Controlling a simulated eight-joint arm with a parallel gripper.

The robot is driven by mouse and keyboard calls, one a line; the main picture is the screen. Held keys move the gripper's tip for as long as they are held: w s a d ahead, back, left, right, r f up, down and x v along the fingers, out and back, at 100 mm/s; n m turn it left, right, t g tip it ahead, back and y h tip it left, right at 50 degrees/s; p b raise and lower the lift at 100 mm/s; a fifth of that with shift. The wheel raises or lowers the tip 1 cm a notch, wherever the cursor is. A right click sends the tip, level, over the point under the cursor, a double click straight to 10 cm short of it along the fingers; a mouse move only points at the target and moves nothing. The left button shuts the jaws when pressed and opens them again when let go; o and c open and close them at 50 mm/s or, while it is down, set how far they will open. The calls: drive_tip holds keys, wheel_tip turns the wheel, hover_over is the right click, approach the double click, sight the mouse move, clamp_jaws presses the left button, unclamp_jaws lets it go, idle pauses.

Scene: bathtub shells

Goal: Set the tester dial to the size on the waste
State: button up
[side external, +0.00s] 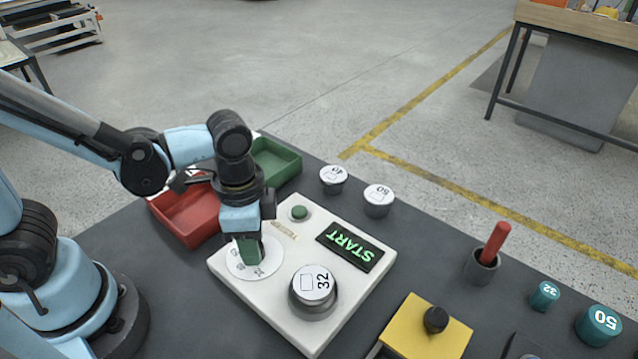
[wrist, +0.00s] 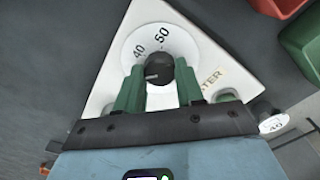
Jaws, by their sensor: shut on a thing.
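The white tester (side external: 228,279) stands on the dark table, with a lit START display (side external: 350,246) and a green button (side external: 299,213). A waste (side external: 313,288) marked 32 sits upright on it. My gripper (side external: 247,258) points down over the round white dial plate (side external: 275,264). In the wrist view, my gripper's green fingers (wrist: 158,84) are shut on the black dial knob (wrist: 160,65). The dial plate (wrist: 150,38) shows 40 and 50 there; other marks are hidden by the fingers. A pale line on the knob points roughly left, near the left finger.
A red tray (side external: 188,218) and green tray (side external: 277,164) lie behind my gripper. Two white-topped wastes (side external: 333,178) (side external: 379,199) stand behind the tester. A red stick in a black cup (side external: 482,267), teal plugs (side external: 544,296) (side external: 598,324) and a yellow block (side external: 408,340) are rightward.

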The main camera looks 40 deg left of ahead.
drive_tip(key=shift+n, duration=1.4)
drive_tip(key=o, duration=1)
drive_tip(key=shift+o, duration=0.2)
drive_tip(key=shift+r, duration=0.1)
wheel_tip(320, 180, up, 12)
drive_tip(key=w+a+f+n+t, duration=0.2)
drive_tip(key=w+a+n+t, duration=0.2)
drive_tip(key=a, duration=0.5)
drive_tip(key=n+t, duration=0.2)
drive_tip(key=t, duration=0.1)
drive_tip(key=shift+w+a+f, duration=0.2)
drive_tip(key=shift+w+a, duration=0.05)
drive_tip(key=shift+a, duration=0.1)
